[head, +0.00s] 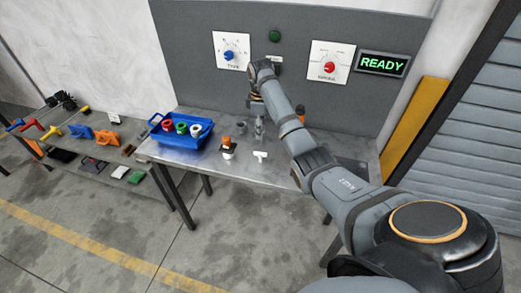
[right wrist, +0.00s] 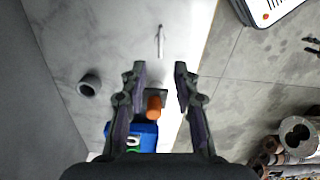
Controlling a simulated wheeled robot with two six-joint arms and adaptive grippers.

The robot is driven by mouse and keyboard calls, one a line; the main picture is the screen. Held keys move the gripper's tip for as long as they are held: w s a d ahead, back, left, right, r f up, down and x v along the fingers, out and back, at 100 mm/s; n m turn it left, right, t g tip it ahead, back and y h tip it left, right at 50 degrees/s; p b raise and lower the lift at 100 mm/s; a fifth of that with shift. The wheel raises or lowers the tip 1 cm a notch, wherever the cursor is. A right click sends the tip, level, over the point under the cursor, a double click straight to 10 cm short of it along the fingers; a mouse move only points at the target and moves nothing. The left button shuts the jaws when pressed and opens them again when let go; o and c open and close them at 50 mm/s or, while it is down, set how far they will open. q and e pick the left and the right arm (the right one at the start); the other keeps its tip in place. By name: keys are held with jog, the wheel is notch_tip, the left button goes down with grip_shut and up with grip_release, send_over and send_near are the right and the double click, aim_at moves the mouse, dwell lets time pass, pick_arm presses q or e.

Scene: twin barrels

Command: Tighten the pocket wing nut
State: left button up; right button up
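No part that I can surely name as the wing nut shows. A small white T-shaped piece (head: 260,155) lies on the metal table; it also shows in the right wrist view (right wrist: 161,40). An orange-topped piece (head: 228,143) with a white lower part stands left of it on a dark pad, seen from above in the right wrist view (right wrist: 154,106). A grey cup-like cylinder (head: 242,127) stands nearer the wall, also in the right wrist view (right wrist: 89,84). My left gripper is out of view.
A blue bin (head: 200,142) with red, green and white rings stands on the table's left. The panel holds a blue dial (head: 229,55), a red dial (head: 329,67), a green button (head: 274,36) and a READY display (head: 382,64). Tools fill a bench (head: 75,175) at left.

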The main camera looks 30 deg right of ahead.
aim_at(261, 152)
notch_tip(261, 152, down, 10)
jog(key=shift+a+f+p, duration=0.1)
jog(key=shift+f+p, duration=0.1)
jog(key=shift+p, duration=0.65)
jog(key=shift+c, duration=0.3)
grip_shut()
